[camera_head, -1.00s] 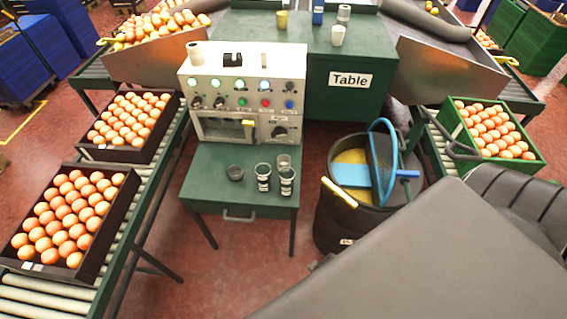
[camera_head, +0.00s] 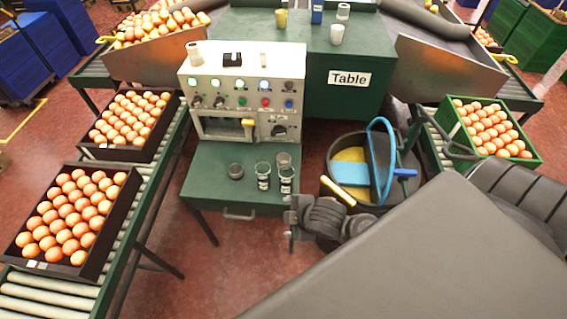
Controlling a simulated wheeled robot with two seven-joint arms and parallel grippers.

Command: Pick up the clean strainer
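I cannot make out for certain which thing is the clean strainer. A small dark round piece (camera_head: 236,171) sits at the left on the green side table. Beside it stand two dark-labelled clear cups, a left one (camera_head: 263,176) and a right one (camera_head: 286,180), with another clear cup (camera_head: 283,159) behind. My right gripper (camera_head: 292,221) is at the table's front right corner, in front of the black barrel, apart from the cups. Its fingers are too small and dark to show whether they are open. My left gripper is not in view.
The black barrel (camera_head: 327,186) holds a yellow surface, a blue plate (camera_head: 350,173) and a blue hoop (camera_head: 386,130). A white control box (camera_head: 215,70) stands behind the side table.

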